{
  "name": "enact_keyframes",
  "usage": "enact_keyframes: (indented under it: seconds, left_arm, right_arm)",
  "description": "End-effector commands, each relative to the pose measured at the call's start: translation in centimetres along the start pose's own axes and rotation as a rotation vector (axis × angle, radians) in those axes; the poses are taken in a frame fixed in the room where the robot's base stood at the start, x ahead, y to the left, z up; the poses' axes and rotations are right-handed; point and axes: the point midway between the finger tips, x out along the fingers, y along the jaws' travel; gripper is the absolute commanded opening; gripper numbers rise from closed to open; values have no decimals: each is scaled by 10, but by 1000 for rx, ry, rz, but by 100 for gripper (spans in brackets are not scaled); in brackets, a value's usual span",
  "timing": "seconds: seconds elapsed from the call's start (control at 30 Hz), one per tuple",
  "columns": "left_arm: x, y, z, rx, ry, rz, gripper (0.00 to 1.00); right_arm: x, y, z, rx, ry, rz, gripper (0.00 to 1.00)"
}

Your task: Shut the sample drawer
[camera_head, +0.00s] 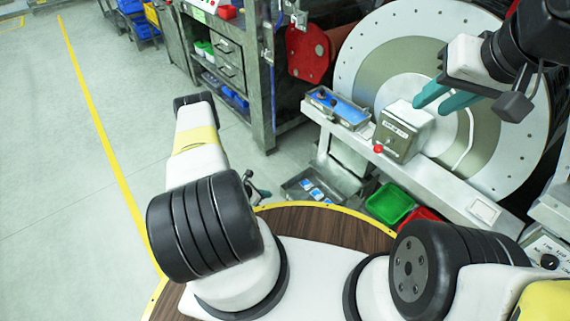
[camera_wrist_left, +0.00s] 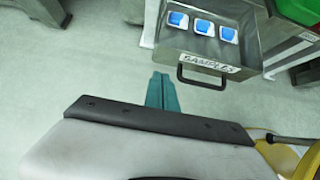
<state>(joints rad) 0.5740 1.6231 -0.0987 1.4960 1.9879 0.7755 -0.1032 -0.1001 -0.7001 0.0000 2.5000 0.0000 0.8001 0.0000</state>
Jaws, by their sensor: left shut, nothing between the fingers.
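The sample drawer (camera_wrist_left: 235,57) is a grey metal tray with a white "SAMPLES" label and a dark handle (camera_wrist_left: 203,78) on its front. It stands pulled out, with blue-and-white sample items inside. It also shows in the head view (camera_head: 292,190), low beside the machine. My left gripper (camera_wrist_left: 161,77) is shut and empty, in front of the drawer and left of the handle, apart from it in the picture. In the head view my left arm hides most of this gripper. My right gripper (camera_head: 432,105) has its teal fingers apart and empty, before the large drum.
A green bin (camera_head: 390,203) and a red bin (camera_head: 422,215) sit right of the drawer. A grey box with a red button (camera_head: 378,149) stands on the machine ledge above. The large drum (camera_head: 375,60) is behind. The floor at left is clear.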

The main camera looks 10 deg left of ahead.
Motion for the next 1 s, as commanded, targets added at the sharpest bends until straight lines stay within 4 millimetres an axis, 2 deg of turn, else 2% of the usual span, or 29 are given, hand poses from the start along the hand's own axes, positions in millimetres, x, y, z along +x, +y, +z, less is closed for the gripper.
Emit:
enact_keyframes:
  seconds: [0.1,0.3,1.0]
  left_arm:
    - [26,-1,0,3,0,-2,0]
    - [46,0,21,3,-1,-1,0]
    - [60,0,36,1,-2,-1,0]
  right_arm:
    - [0,0,0,0,0,0,33]
    - [0,0,0,0,0,0,33]
    - [0,0,0,0,0,0,33]
